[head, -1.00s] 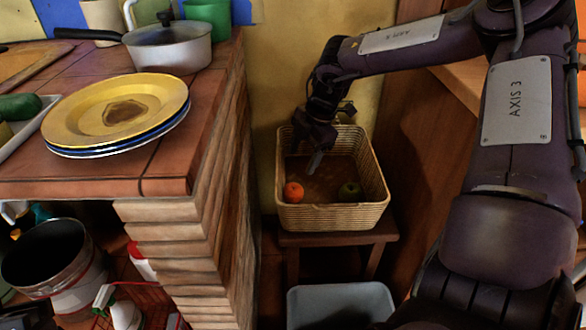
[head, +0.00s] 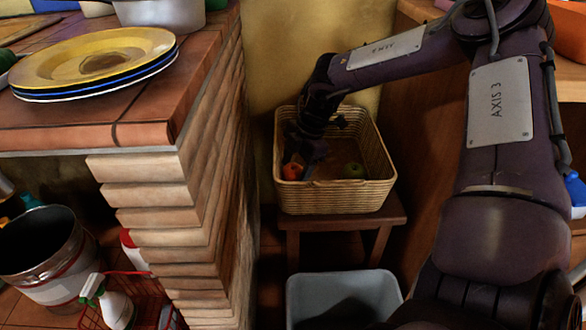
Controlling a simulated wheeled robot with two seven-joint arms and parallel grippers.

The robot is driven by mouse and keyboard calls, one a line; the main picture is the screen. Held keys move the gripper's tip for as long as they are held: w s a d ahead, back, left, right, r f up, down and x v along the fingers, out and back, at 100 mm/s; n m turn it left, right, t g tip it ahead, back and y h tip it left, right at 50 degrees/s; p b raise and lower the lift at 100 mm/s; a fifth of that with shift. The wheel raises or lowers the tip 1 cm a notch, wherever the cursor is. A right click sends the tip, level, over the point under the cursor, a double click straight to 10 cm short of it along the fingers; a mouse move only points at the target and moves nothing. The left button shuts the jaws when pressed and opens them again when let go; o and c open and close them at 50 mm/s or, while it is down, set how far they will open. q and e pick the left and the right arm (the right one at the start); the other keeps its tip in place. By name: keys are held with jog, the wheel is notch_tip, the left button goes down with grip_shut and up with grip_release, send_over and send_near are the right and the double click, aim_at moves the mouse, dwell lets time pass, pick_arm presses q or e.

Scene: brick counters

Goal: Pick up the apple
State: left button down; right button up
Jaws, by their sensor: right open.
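A wicker basket (head: 335,198) in the head view holds a red-orange round fruit (head: 292,172) at its near left and a green round fruit (head: 353,171) at its near right. I cannot tell for sure which one is the apple. My right gripper (head: 304,160) reaches down into the left part of the basket. It is open, with its fingers close beside and partly in front of the red-orange fruit; contact cannot be made out. The green fruit stands apart to the right of the gripper. My left gripper is out of view.
The basket stands on a small wooden stool (head: 343,222), with a grey bin (head: 345,285) below. A brick counter (head: 185,215) with stacked plates (head: 95,62) borders the left. Wooden furniture (head: 420,130) closes in on the right. The basket walls surround the gripper.

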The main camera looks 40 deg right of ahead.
jog(key=shift+a+f, duration=0.1)
jog(key=shift+f, duration=0.3)
jog(key=shift+c, duration=0.2)
jog(key=shift+w, duration=0.1)
jog(key=c, duration=0.7)
jog(key=shift+r, duration=0.1)
